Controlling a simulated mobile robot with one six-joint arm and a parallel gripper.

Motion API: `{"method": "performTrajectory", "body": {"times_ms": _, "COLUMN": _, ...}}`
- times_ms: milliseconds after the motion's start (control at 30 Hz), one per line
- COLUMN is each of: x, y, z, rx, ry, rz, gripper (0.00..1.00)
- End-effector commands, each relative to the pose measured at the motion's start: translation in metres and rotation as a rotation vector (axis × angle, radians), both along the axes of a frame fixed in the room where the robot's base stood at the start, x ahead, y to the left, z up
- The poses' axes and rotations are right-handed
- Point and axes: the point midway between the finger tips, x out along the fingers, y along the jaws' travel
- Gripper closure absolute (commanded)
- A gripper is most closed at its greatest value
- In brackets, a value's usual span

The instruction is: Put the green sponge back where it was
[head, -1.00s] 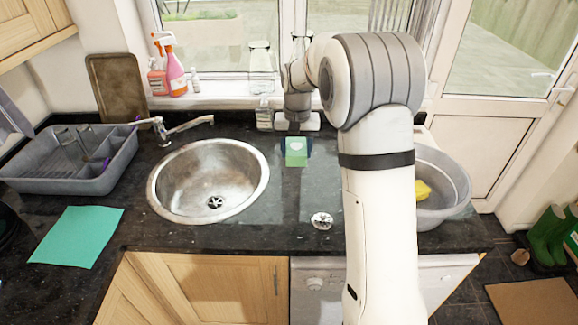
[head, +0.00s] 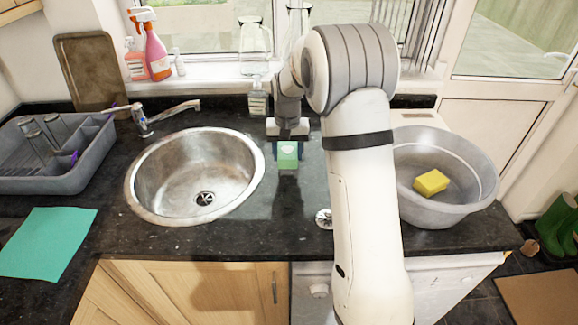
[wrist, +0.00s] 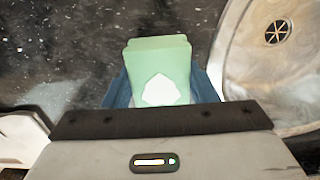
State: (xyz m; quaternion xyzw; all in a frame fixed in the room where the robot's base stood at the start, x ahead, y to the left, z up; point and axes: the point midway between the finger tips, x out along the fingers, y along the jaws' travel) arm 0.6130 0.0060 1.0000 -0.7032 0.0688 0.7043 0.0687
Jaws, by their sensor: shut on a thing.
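The green sponge (head: 288,154) is a pale green block with a white patch on its face. My gripper (head: 288,147) is shut on it, over the counter just right of the sink. In the wrist view the sponge (wrist: 158,58) stands out between the two blue fingers of my gripper (wrist: 161,92), with dark speckled counter beyond it. A dark shadow lies on the counter below the gripper in the head view; the gap under the sponge is hard to judge.
The round steel sink (head: 195,175) is left of the sponge. A grey basin (head: 480,190) with a yellow sponge (head: 431,182) stands at right. A dish rack (head: 60,180) and teal cloth (head: 45,243) are at left. A soap bottle (head: 258,98) stands behind. A small metal disc (head: 323,218) lies in front.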

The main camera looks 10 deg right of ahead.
Motion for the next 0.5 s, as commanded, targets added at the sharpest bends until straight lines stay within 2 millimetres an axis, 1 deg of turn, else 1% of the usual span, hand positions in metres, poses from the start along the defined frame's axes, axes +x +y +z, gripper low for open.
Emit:
{"method": "performTrajectory", "body": {"times_ms": 33, "x": -0.001, "y": 0.000, "z": -0.006, "rx": 0.000, "ry": 0.003, "rz": 0.000, "gripper": 0.69}}
{"method": "performTrajectory", "body": {"times_ms": 267, "x": 0.000, "y": 0.000, "z": -0.025, "rx": 0.000, "ry": 0.002, "rz": -0.001, "gripper": 0.69}}
{"method": "performTrajectory", "body": {"times_ms": 400, "x": -0.001, "y": -0.001, "z": -0.046, "rx": 0.000, "ry": 0.004, "rz": -0.001, "gripper": 0.69}}
{"method": "performTrajectory", "body": {"times_ms": 500, "x": 0.000, "y": -0.001, "z": -0.053, "rx": 0.000, "ry": 0.000, "rz": -0.001, "gripper": 0.69}}
